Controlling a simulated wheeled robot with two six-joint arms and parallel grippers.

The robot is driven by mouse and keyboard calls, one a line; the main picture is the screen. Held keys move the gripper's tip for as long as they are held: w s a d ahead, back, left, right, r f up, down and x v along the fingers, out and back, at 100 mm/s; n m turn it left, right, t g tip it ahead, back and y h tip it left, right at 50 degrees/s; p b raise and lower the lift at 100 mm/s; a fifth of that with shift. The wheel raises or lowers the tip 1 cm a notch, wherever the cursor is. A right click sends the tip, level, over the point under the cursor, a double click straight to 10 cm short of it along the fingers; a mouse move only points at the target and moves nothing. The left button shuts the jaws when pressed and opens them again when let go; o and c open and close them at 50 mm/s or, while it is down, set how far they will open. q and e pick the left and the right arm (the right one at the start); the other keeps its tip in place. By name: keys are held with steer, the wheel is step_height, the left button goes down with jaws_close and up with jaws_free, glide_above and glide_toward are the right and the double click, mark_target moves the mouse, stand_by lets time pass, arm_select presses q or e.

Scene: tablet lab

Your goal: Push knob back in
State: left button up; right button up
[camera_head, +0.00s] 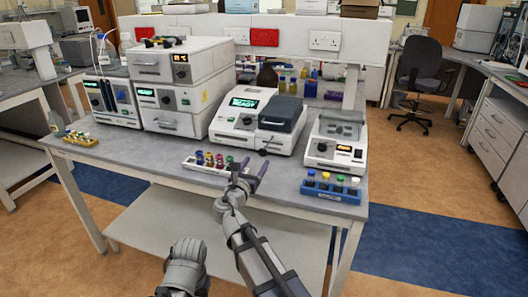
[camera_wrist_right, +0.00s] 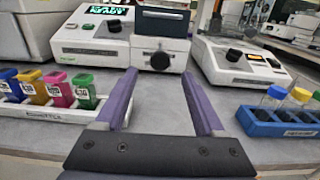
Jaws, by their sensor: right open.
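A dark round knob (camera_head: 264,152) sits on the lower front of the white machine (camera_head: 228,133) with the green lit screen and dark lid. It also shows in the right wrist view (camera_wrist_right: 160,61), jutting from the front face; how far out it stands is hard to tell. My right gripper (camera_head: 252,168) has purple fingers, is open and empty, and is in front of this machine over the bench's front. In the right wrist view the knob appears between the fingertips (camera_wrist_right: 161,76), beyond them and apart.
A rack of coloured tubes (camera_head: 208,164) lies left of my right gripper. A blue tube rack (camera_head: 333,188) stands to the right, before a smaller white device (camera_head: 337,143) with its own dark knob (camera_wrist_right: 233,55). Stacked white units (camera_head: 180,85) stand left. Bare grey bench lies between the racks.

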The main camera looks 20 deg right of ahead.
mark_target(262, 153)
steer(key=x, duration=0.7)
steer(key=shift+w+d, duration=0.2)
steer(key=shift+w, duration=0.1)
jaws_close()
stand_by(0.4)
stand_by(0.8)
